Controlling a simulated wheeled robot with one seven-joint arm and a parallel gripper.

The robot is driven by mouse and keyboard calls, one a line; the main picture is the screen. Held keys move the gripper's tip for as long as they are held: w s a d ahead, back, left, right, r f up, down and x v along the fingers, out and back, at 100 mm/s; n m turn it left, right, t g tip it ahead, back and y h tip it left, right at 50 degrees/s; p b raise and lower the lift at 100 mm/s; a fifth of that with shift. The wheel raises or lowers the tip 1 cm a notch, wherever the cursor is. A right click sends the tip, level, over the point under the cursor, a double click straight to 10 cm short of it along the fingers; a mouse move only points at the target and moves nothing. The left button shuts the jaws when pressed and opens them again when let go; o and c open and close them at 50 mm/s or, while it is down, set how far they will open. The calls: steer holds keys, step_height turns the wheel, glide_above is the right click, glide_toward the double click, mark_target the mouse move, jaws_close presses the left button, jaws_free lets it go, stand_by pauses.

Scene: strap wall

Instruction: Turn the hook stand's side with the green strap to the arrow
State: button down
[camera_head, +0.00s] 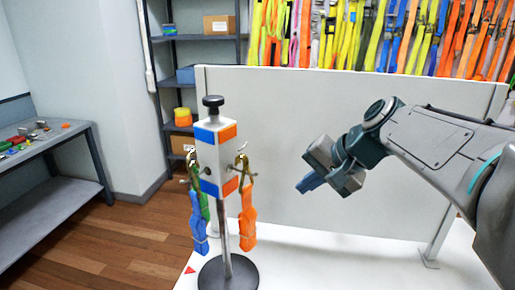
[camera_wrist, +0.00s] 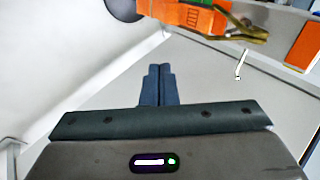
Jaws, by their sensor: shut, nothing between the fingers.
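The hook stand (camera_head: 208,160) is a white square head with blue and orange bands, a black knob on top, a metal pole and a dark round base (camera_head: 240,280). Its blue-banded and orange-banded faces show. An orange strap (camera_head: 247,215) hangs at the right and a blue strap (camera_head: 198,222) at the left. The green strap (camera_head: 205,207) is mostly hidden behind the blue one and the head. A small red arrow (camera_head: 190,270) lies left of the base. My gripper (camera_head: 304,187) is shut and empty, right of the stand and apart from it. In the wrist view, its fingers (camera_wrist: 157,84) touch each other; the orange strap (camera_wrist: 188,14) is beyond.
A white panel (camera_head: 310,110) stands behind the white table, with many coloured straps (camera_head: 400,35) hanging beyond it. A grey bench (camera_head: 50,150) is at the left and a shelf (camera_head: 190,75) behind. The table right of the stand is clear below my arm.

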steer(key=w+a+r+m+y, duration=0.1)
steer(key=w+a+r+y, duration=0.2)
steer(key=w+r, duration=0.35)
steer(key=w+a+f+p, duration=0.2)
steer(key=w+a+f, duration=0.4)
steer(key=a, duration=0.4)
steer(key=shift+w+t+p, duration=0.4)
steer(key=shift+w, duration=0.25)
